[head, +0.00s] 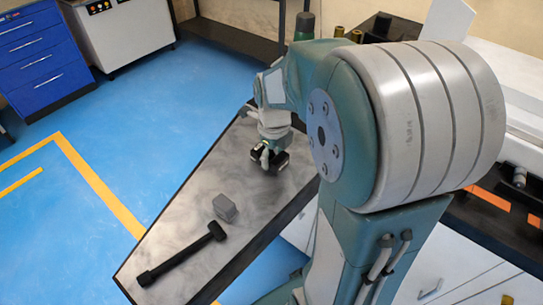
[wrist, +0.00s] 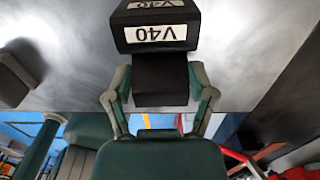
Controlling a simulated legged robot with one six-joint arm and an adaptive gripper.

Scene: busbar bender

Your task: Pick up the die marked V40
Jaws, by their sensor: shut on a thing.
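The die marked V40 (wrist: 156,30) is a black block with a white label, which reads upside down in the wrist view. My gripper (wrist: 160,85) is shut on its narrower black part, with one finger on each side. In the head view the black die (head: 280,162) shows at the end of my gripper (head: 267,156), over the far part of the grey metal bench top (head: 190,200). I cannot tell whether the die touches the surface or is just above it.
A grey block (head: 225,207) and a black mallet (head: 185,257) lie on the near part of the bench top. A dark block (wrist: 14,80) shows at the left of the wrist view. A blue drawer cabinet (head: 38,55) stands beyond the open blue floor.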

